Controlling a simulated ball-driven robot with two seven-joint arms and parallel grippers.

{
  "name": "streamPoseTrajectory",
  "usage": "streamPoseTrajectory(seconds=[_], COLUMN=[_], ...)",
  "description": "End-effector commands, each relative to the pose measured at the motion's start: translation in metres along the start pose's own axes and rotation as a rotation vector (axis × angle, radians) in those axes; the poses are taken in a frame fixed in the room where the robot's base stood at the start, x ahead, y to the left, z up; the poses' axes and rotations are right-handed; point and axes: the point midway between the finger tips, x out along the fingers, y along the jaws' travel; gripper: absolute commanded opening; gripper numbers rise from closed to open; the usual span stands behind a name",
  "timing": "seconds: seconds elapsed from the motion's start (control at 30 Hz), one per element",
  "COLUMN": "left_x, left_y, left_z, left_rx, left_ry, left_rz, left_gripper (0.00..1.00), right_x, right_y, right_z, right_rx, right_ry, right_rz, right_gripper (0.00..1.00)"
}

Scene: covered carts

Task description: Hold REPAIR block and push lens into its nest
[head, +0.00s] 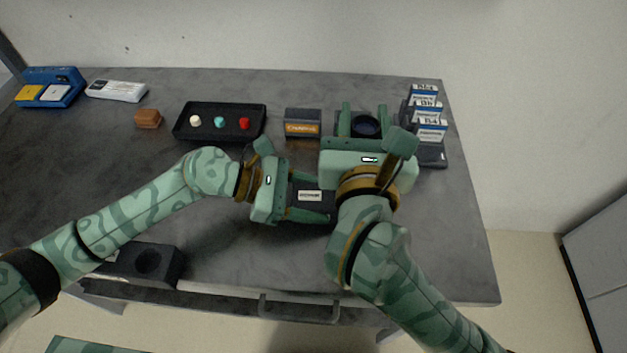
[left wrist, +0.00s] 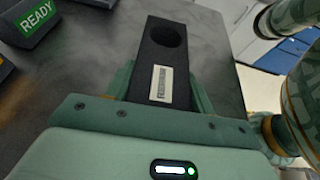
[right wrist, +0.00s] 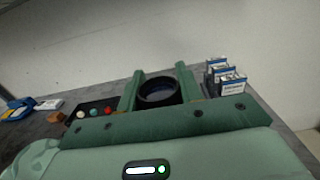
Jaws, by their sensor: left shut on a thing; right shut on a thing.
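My left gripper (head: 318,201) is shut on a dark block (head: 309,195) with a pale label too small to read, taken here as the REPAIR block. The left wrist view shows the block (left wrist: 163,62) between the fingers, with an empty round nest (left wrist: 166,34) near its far end. In the head view my right gripper hides that end. My right gripper (head: 365,117) is shut on the lens (head: 366,127), a black ring with dark glass. The lens also shows between the fingers in the right wrist view (right wrist: 160,91). It is apart from the nest, further back.
A black tray (head: 219,135) with white, teal and red knobs and an orange-labelled box (head: 302,124) stand behind. A card rack (head: 432,155) is close right of my right gripper. Another dark block with a round hole (head: 128,262) lies front left. The table's right front is clear.

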Motion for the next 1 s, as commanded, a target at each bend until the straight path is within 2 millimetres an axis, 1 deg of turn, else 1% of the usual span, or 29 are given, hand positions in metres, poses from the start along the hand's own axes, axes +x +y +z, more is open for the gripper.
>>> streamPoseTrajectory(seconds=[0.13,0.37,0.47,0.5,0.6,0.77,0.9,1.0], left_x=[0.000,0.000,0.000,0.000,0.000,0.000,0.000,0.000], left_y=[0.000,0.000,0.000,0.000,0.000,0.000,0.000,0.000], left_z=[0.000,0.000,0.000,0.000,0.000,0.000,0.000,0.000], left_rx=[0.000,0.000,0.000,0.000,0.000,0.000,0.000,0.000], left_ry=[0.000,0.000,0.000,0.000,0.000,0.000,-0.001,-0.001], left_rz=[0.000,0.000,0.000,0.000,0.000,0.000,0.000,0.000], left_gripper=[0.31,0.31,0.31,0.31,0.31,0.31,0.31,0.31], right_x=[0.001,0.001,0.000,-0.001,-0.001,-0.001,0.000,-0.001], right_y=[0.000,0.003,0.004,0.004,0.005,0.005,0.005,0.004], right_z=[-0.003,-0.027,-0.044,-0.053,-0.073,-0.093,-0.116,-0.126], right_rx=[-0.006,-0.010,-0.005,-0.005,-0.005,-0.002,-0.004,-0.003], right_ry=[-0.003,-0.003,0.001,0.004,0.002,0.001,0.001,0.000], right_rz=[0.023,0.216,0.249,0.253,0.251,0.250,0.250,0.250], right_gripper=[0.09,0.09,0.09,0.09,0.09,0.09,0.09,0.09])
